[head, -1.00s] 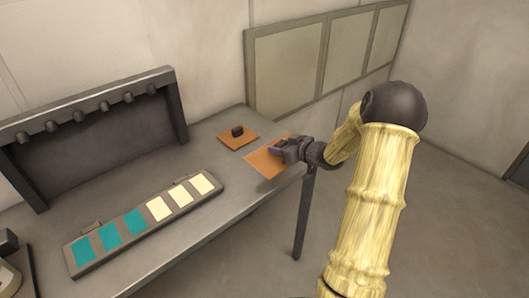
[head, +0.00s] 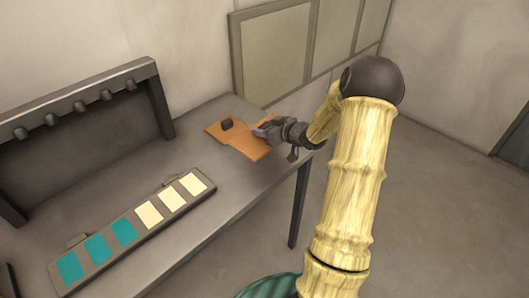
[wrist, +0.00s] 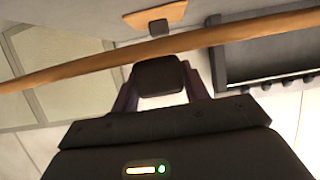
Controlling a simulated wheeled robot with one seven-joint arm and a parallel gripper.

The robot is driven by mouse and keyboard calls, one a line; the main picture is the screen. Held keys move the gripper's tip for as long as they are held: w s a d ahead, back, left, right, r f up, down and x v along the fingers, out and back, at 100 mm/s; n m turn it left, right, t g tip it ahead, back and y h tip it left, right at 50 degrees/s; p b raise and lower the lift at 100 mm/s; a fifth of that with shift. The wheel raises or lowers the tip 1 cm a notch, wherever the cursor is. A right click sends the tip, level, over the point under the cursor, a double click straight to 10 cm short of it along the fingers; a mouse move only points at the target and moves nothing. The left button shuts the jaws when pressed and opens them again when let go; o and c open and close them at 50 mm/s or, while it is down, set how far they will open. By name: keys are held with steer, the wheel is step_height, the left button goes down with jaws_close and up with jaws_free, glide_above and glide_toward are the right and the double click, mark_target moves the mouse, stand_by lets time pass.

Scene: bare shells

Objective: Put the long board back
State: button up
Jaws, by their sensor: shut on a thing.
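My gripper (head: 265,132) is shut on the dark block handle (wrist: 158,76) of an orange-brown board (head: 252,146), at the far right end of the grey table. In the wrist view this board (wrist: 80,66) is seen edge-on as a long strip across the picture, and the purple-grey fingers stand either side of the handle. It looks held a little above the table top, but the exact gap cannot be told. A smaller orange board (head: 214,131) with a dark knob (head: 227,124) lies just beyond it; in the head view the two meet or overlap.
The grey table (head: 215,195) carries a long grey tray (head: 137,241) with teal and cream squares. A dark rack (head: 85,125) with several pegs stands at the back left. A framed panel (head: 275,50) is on the wall. Table space between tray and boards is clear.

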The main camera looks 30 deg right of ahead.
step_height(320, 180, down, 5)
steer(key=shift+f, duration=0.1)
steer(key=shift+f, duration=1.85)
steer(key=shift+f, duration=0.2)
steer(key=o, duration=1.1)
steer(key=shift+r, duration=0.1)
